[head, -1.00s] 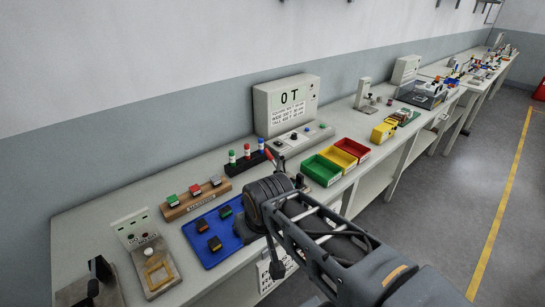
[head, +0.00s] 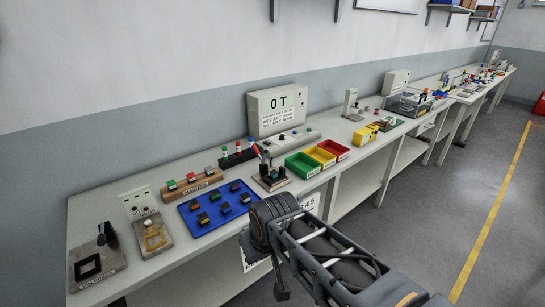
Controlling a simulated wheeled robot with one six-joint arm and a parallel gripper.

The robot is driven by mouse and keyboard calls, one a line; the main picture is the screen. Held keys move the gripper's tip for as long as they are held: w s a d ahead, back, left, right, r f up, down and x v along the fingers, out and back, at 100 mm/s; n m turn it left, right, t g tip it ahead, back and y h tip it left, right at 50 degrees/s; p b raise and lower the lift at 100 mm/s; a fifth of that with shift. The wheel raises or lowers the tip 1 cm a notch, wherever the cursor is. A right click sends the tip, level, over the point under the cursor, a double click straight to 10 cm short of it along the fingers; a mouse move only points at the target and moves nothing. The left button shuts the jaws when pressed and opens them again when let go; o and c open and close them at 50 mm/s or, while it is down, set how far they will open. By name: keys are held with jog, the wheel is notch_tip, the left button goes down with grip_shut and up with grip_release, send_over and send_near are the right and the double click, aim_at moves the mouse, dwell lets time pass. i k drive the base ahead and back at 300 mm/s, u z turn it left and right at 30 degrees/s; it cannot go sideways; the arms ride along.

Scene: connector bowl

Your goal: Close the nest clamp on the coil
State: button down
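A small fixture with a tan base (head: 270,184) stands on the bench right of the blue tray. The gap under the lever is too small to judge. My arm comes in from the lower right, its dark wrist just below and in front of this fixture.
A blue tray (head: 190,222) holds several small dark blocks. Green (head: 300,166), yellow (head: 319,155) and red (head: 339,147) bins stand right of the clamp.

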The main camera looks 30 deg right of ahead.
aim_at(265, 151)
jog(key=k, duration=0.65)
jog(key=z, duration=0.4)
jog(key=i, duration=0.45)
jog(key=z, duration=0.85)
jog(key=i, duration=0.85)
jog(key=u, duration=0.75)
jog(key=i, duration=0.8)
jog(key=u, duration=0.85)
